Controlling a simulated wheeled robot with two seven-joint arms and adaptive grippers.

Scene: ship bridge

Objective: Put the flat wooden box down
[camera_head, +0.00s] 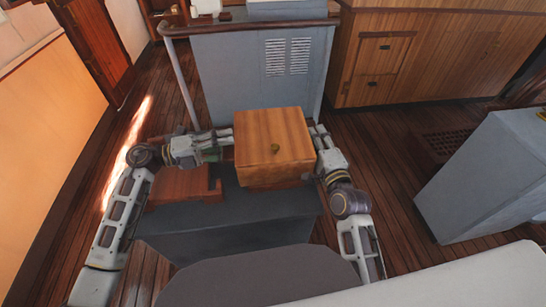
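The flat wooden box (268,125), with a small brass-coloured knob on its face, is between my two grippers in the head view. It is over the back part of a dark grey block (220,222); I cannot tell whether it rests on it or is held above. My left gripper (226,137) is at the box's left side, its fingers pointing at it. My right gripper (317,132) is at the box's right side, its fingers pointing away from me along it. Contact and finger gap are too small to make out on both sides.
A brown wooden piece (180,186) is on the left of the dark grey block. A blue-grey console (235,75) with vents stands behind the box. A grey cabinet (485,175) is at the right. Plank floor (385,160) is clear between.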

